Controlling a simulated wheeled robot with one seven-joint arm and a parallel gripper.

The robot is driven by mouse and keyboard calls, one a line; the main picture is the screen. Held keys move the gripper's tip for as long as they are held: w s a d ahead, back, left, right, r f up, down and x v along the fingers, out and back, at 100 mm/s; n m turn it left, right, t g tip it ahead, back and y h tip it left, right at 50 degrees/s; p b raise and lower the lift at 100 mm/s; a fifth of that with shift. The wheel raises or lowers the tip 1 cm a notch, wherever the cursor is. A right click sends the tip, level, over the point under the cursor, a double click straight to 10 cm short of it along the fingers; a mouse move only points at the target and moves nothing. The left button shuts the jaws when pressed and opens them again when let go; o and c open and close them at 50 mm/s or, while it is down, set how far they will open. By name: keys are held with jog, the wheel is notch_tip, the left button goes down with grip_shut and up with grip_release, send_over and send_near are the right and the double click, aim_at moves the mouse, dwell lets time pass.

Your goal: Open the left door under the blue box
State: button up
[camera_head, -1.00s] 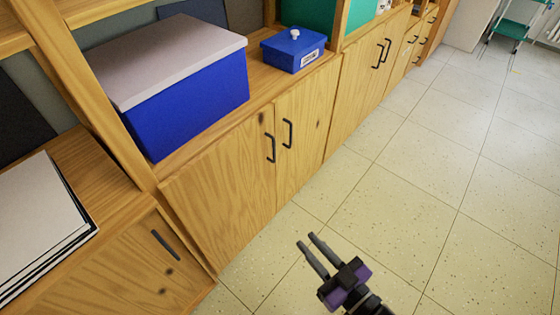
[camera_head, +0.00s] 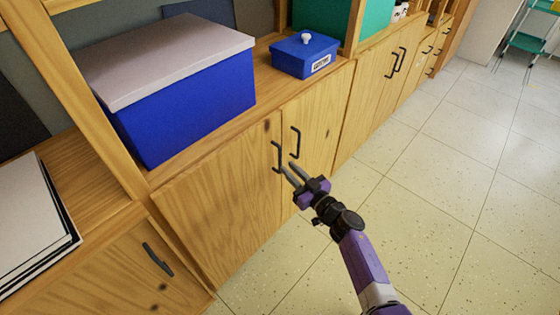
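The blue box (camera_head: 190,104) with a pale lid stands on the wooden shelf. Below it is the left door (camera_head: 225,208), shut, with a black bar handle (camera_head: 277,157) near its right edge. The right door (camera_head: 316,130) beside it is also shut and has its own black handle (camera_head: 295,142). My gripper (camera_head: 288,172) points up and left, its two grey fingers apart at the lower end of the left door's handle. I cannot tell whether the handle lies between the fingers or whether they touch it.
A small blue lidded box (camera_head: 305,54) sits to the right on the shelf. A lower cabinet with a black handle (camera_head: 158,260) and stacked boards (camera_head: 32,222) is at the left. The tiled floor (camera_head: 440,200) is clear at the right.

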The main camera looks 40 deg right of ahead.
aim_at(280, 160)
jog(key=w, duration=0.2)
jog(key=w+b, duration=0.1)
jog(key=w+d, duration=0.1)
jog(key=w, duration=0.1)
jog(key=shift+w, duration=0.3)
jog(key=shift+c, duration=0.2)
grip_shut()
dwell(1.0)
